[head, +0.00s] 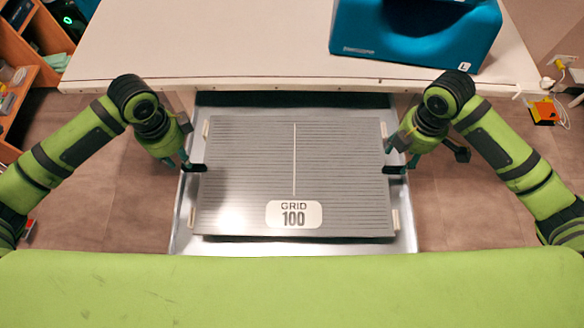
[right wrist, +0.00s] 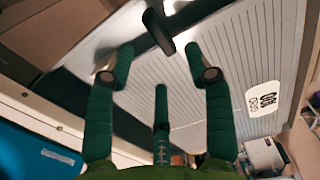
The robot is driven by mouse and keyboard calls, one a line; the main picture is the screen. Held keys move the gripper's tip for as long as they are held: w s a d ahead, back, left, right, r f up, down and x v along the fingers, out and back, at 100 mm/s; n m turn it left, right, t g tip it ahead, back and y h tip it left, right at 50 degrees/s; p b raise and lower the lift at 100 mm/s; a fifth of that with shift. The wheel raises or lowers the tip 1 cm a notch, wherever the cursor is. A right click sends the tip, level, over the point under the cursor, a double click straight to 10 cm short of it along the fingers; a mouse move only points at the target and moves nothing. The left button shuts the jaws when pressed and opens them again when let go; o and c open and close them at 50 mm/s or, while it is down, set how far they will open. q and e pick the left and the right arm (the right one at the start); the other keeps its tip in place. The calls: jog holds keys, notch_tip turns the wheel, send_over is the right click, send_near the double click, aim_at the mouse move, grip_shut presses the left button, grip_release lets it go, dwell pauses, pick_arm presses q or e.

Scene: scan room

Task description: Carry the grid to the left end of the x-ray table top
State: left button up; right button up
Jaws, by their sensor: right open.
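The grid (head: 250,150) is a grey ribbed plate with a white line down its middle and a "GRID 100" label. It lies over an open metal drawer (head: 300,248) below the table top; whether it rests on the drawer floor I cannot tell. It also shows in the right wrist view (right wrist: 200,60). My left gripper (head: 193,167) is at the grid's left edge; its grip is unclear. My right gripper (head: 394,169) is at the right edge, with its fingers apart, as the right wrist view (right wrist: 163,75) shows. The x-ray table top (head: 200,40) is white and lies beyond the drawer.
A blue block (head: 415,30) marked "L" stands on the right part of the table top. The left and middle of the top are clear. A wooden shelf (head: 30,60) is at the far left. An orange and yellow item (head: 543,112) lies on the floor at right.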

aim_at(394, 167)
pick_arm(q)
notch_tip(394, 167, down, 6)
jog(key=shift+s+r, duration=0.1)
jog(key=shift+r, duration=0.15)
pick_arm(e)
notch_tip(394, 167, down, 5)
jog(key=shift+s+f, duration=0.1)
jog(key=shift+f, duration=0.1)
pick_arm(q)
jog(key=shift+w+f, duration=0.3)
jog(key=shift+f, duration=0.1)
pick_arm(e)
jog(key=shift+w+f, duration=0.3)
jog(key=shift+f, duration=0.1)
pick_arm(q)
jog(key=shift+s+r, duration=0.1)
jog(key=c, duration=0.4)
pick_arm(e)
jog(key=shift+s, duration=0.15)
jog(key=c, duration=0.4)
pick_arm(q)
grip_shut()
pick_arm(e)
jog(key=shift+r, duration=0.1)
jog(key=c, duration=0.7)
grip_shut()
pick_arm(q)
jog(key=shift+r, duration=0.1)
